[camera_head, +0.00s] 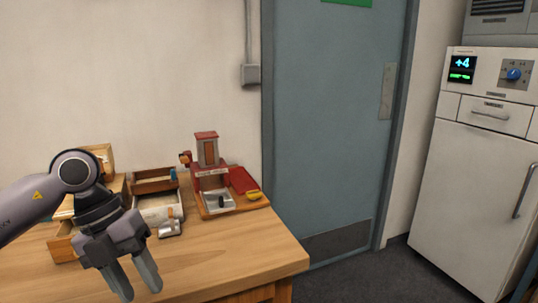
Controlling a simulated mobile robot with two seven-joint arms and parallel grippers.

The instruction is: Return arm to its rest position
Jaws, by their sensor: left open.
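My left gripper (133,278) hangs at the lower left above the wooden table (240,250). Its two grey fingers point down and are apart, with nothing seen between them. My left arm (32,203) comes in from the left edge and bends at a round joint above the gripper. It hides part of the wooden boxes behind it. My right gripper is not in view.
A red device on a wooden tray (250,203) stands at the table's back right. Beside it are an open box (155,207) and a metal scoop (170,229). The table's front right is clear. A blue-grey door (325,120) and a white fridge (470,190) stand beyond.

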